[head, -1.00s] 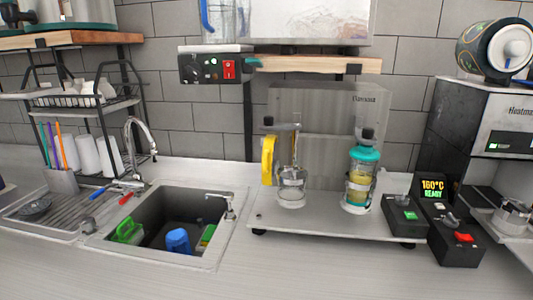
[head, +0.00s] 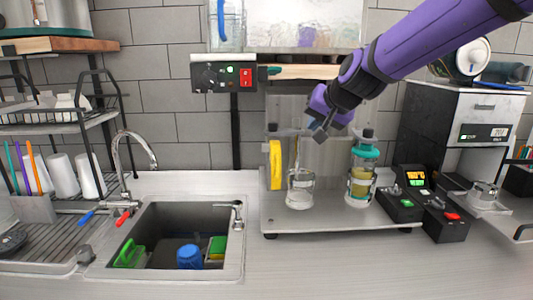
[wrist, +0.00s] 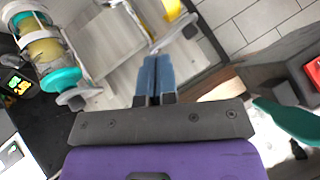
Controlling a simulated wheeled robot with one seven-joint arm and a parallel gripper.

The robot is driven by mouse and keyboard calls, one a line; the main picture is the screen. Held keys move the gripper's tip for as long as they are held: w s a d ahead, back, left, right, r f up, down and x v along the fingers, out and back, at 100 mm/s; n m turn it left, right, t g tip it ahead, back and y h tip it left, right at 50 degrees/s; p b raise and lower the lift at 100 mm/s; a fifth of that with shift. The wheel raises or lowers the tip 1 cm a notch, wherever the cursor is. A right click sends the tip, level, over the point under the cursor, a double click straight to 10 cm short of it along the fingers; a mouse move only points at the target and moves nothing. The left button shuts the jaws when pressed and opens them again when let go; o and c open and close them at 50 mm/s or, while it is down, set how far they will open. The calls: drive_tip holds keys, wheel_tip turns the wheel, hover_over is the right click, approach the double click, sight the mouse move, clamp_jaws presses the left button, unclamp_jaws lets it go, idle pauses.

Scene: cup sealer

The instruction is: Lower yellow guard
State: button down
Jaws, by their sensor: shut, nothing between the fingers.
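The yellow guard (head: 276,165) stands upright at the left side of the cup sealer (head: 335,220), left of a clear cup (head: 300,188). My gripper (head: 319,134) is in front of the sealer's grey back panel, above and to the right of the guard and apart from it. In the wrist view its two blue-grey fingers (wrist: 155,65) are together and empty. A part of the yellow guard (wrist: 173,8) shows at the top edge of that view, beyond the fingertips; the rest is out of frame.
A teal-lidded cup (head: 361,172) stands on the sealer's right, beside a control box with a lit display (head: 415,178). A wooden shelf (head: 300,72) and a switch box (head: 222,76) are above. The sink (head: 180,240) lies left. The front counter is clear.

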drive_tip(key=s+a+x, duration=0.2)
drive_tip(key=x, duration=1.2)
drive_tip(key=shift+w+a+f, duration=0.15)
drive_tip(key=shift+w+f, duration=0.1)
drive_tip(key=shift+f, duration=0.35)
